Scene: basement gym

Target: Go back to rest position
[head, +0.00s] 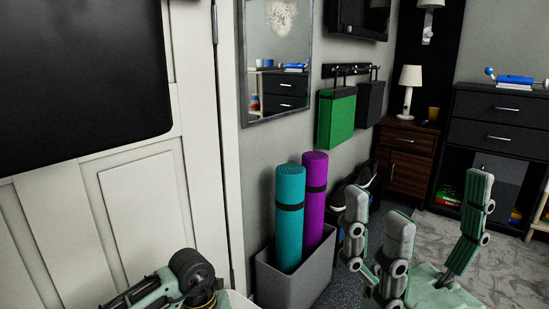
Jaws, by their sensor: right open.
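My right gripper (424,215) is at the lower right of the head view, with its pale green and grey fingers spread apart. Nothing is between the fingers. It is in front of the patterned floor and to the right of a grey bin. My left gripper does not show. A green and black part of my own body is at the bottom left.
A grey bin (291,281) holds a teal mat (289,240) and a purple mat (316,185). A white door (146,205) fills the left. Green (337,120) and dark bags hang on the wall. A wooden cabinet (406,160) and black drawers (495,120) stand behind.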

